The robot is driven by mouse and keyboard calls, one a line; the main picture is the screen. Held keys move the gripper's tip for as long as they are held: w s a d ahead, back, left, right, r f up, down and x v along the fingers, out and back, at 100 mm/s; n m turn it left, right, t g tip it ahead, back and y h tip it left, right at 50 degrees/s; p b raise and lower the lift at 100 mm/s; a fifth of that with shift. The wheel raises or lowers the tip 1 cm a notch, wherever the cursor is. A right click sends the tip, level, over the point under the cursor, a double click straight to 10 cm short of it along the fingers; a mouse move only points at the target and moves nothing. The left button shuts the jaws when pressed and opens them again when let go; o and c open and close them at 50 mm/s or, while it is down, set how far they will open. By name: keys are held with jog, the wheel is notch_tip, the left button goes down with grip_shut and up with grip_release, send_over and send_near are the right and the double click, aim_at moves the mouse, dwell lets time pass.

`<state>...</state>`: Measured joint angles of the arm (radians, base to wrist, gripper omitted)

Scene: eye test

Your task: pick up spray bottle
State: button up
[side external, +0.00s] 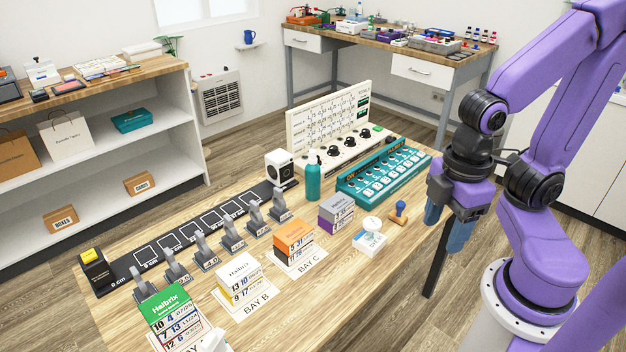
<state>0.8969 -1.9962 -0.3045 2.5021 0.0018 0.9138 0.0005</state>
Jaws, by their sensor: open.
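A teal bottle (313,180) with a paler top stands upright near the middle of the wooden table (200,232); I take it as the spray bottle. My gripper (446,226) is open and points down at the right, beyond the table's right edge in the picture. It is well to the right of the bottle and apart from it. A long dark bar (438,262) shows below and between the blue fingers; I cannot tell whether it is held or what it is.
A white speaker-like box (281,166) is behind the bottle, with a white knob panel (338,150) and a teal button panel (385,172) to its right. A grey-purple block (336,212), stamp (399,211), white round item (371,225) and grey clamps (254,212) are nearby.

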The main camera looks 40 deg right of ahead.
aim_at(314, 153)
jog(key=w+d+f+n+t+h, duration=0.2)
jog(key=w+d+h, duration=0.15)
jog(key=w, duration=0.35)
jog(key=w+d+f+n+t+h, duration=0.1)
jog(key=w+d+n+t+h, duration=0.15)
jog(key=w+h, duration=0.4)
jog(key=w+d+f+n+t+h, duration=0.2)
jog(key=w+d, duration=0.1)
jog(key=w, duration=0.5)
jog(key=w+a+f+n+t+y, duration=0.2)
jog(key=w+f+n+t, duration=0.7)
jog(key=w, duration=0.3)
jog(key=shift+n+g, duration=0.35)
jog(key=shift+n, duration=0.2)
jog(key=x, duration=1.7)
jog(key=shift+s+d+r, duration=0.1)
jog(key=shift+d+r, duration=0.05)
jog(key=shift+d, duration=0.15)
jog(key=shift+c, duration=0.5)
